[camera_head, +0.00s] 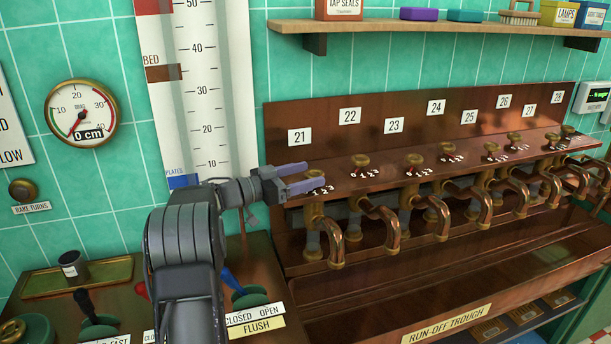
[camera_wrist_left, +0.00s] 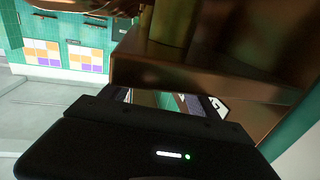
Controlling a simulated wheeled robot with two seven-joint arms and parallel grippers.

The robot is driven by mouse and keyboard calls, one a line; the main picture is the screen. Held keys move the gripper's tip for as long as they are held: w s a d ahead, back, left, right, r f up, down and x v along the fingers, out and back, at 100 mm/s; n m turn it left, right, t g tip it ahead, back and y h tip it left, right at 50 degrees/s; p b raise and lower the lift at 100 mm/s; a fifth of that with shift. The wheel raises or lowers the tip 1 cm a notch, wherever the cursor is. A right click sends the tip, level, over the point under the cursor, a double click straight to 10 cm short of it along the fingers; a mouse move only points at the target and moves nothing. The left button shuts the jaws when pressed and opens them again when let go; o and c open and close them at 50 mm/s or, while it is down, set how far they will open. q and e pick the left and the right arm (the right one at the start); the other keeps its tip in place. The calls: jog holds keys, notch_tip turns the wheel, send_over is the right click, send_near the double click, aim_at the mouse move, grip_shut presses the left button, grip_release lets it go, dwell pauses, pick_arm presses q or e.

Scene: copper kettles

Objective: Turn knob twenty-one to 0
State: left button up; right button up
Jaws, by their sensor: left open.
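My right gripper is not in view.
More knobs, such as knob twenty-two (camera_head: 360,161), run along the ledge to the right. Copper spouts (camera_head: 335,250) hang below it over the run-off trough (camera_head: 440,300). A tall gauge (camera_head: 210,110) and a round dial (camera_head: 82,112) are on the tiled wall. Levers (camera_head: 245,295) stand lower left.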

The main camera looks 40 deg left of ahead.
pick_arm(q)
jog(key=b+v, duration=0.2)
jog(key=v, duration=0.5)
jog(key=shift+f, duration=0.1)
jog(key=shift+s+a, duration=0.1)
jog(key=shift+s, duration=0.2)
